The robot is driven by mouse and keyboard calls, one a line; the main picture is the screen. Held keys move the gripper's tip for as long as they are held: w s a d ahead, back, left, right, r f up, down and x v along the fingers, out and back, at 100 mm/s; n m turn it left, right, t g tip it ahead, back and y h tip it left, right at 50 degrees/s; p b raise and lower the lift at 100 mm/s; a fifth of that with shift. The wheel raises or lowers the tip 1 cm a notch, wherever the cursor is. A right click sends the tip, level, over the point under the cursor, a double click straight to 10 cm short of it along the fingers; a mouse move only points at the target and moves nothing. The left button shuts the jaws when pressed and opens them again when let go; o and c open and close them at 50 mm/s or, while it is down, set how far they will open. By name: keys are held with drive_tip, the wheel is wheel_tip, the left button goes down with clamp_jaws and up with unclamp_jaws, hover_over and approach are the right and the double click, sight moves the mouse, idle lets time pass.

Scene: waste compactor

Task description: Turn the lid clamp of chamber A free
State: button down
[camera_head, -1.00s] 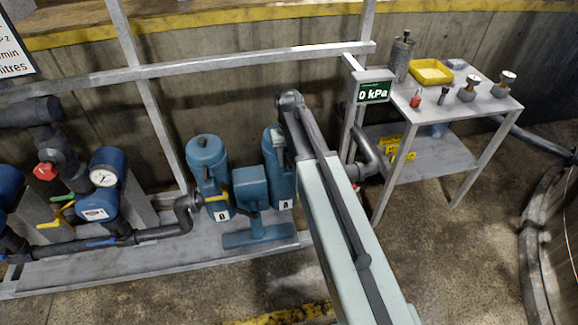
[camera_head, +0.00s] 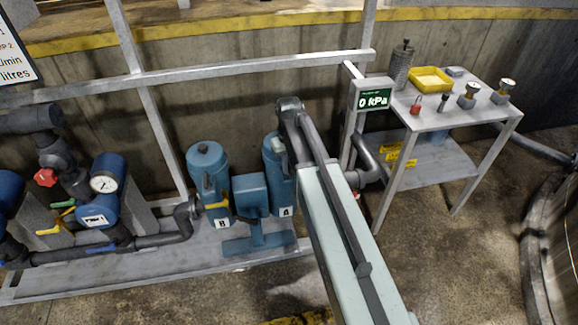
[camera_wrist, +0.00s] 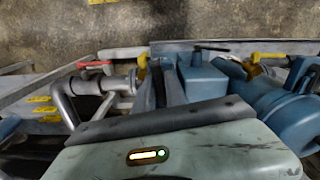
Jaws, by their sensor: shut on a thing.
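Chamber A (camera_head: 284,192) is a blue cylinder marked A, standing on the grey skid. My arm crosses in front of it and covers part of its top. My gripper (camera_wrist: 160,82) shows in the wrist view as dark upright fingers beyond the pale wrist housing. It is shut on the lid clamp of chamber A, which is mostly hidden at the fingers. In the head view the gripper is hidden behind my arm. How far the clamp is turned cannot be seen.
Chamber B (camera_head: 209,170) and a blue box (camera_head: 250,193) stand left of chamber A. The 0 kPa display (camera_head: 373,97) hangs on the frame to the right. A grey table (camera_head: 440,118) holds small fittings and a yellow tray (camera_head: 431,79). Pipes with coloured handles fill the left.

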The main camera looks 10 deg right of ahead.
drive_tip(key=n, duration=0.4)
drive_tip(key=shift+n, duration=0.3)
drive_tip(key=n, duration=0.3)
drive_tip(key=shift+n, duration=0.4)
drive_tip(key=n, duration=0.3)
drive_tip(key=shift+n, duration=1.9)
drive_tip(key=c, duration=1.4)
unclamp_jaws()
drive_tip(key=shift+r, duration=0.1)
